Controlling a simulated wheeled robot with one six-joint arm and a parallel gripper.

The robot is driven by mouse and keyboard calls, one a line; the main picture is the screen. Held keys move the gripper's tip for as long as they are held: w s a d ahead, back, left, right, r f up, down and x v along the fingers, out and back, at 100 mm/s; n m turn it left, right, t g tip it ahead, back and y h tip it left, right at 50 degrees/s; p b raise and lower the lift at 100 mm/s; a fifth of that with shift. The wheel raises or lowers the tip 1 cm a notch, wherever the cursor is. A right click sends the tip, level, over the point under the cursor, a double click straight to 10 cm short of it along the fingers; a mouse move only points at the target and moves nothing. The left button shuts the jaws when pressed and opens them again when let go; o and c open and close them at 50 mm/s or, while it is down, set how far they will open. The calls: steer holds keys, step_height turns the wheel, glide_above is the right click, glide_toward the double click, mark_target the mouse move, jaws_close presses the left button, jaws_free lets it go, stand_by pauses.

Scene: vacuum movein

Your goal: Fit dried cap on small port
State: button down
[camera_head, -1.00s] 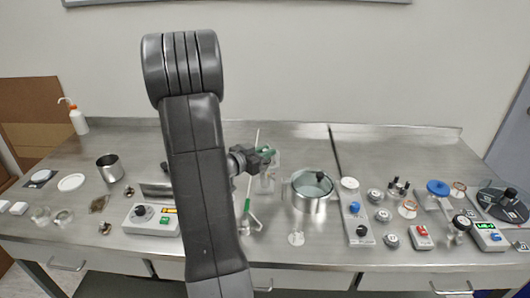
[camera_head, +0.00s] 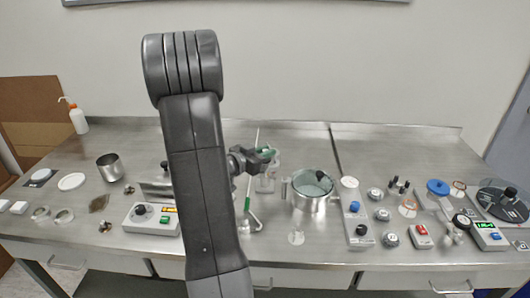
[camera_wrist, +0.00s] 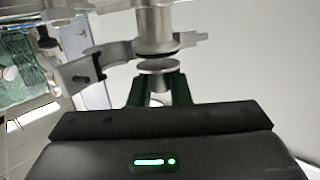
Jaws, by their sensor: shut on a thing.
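My gripper (camera_wrist: 160,92) has green fingers and is shut on a small round metal cap (camera_wrist: 159,66) in the wrist view. The cap's flat face points up in the picture, toward a metal port (camera_wrist: 154,32) with a round flange. The cap lies just under the flange, roughly in line with it, and a thin gap seems to show between them. In the head view my gripper (camera_head: 266,154) is at mid-table, right of my arm link. The cap cannot be made out there.
An open metal clamp (camera_wrist: 85,68) is beside the port in the wrist view. In the head view a metal pot (camera_head: 307,200) stands right of my gripper, and a control box (camera_head: 361,230) is beyond it. A metal cup (camera_head: 109,167) and a switch box (camera_head: 150,219) are at left.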

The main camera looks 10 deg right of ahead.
steer(key=shift+f, duration=0.4)
stand_by(0.5)
steer(key=c, duration=1.3)
jaws_free()
steer(key=b+v, duration=0.1)
steer(key=v, duration=1.3)
steer(key=shift+w, duration=0.1)
steer(key=x, duration=1.3)
steer(key=shift+d, duration=0.3)
steer(key=shift+f, duration=0.1)
steer(key=shift+a, duration=0.1)
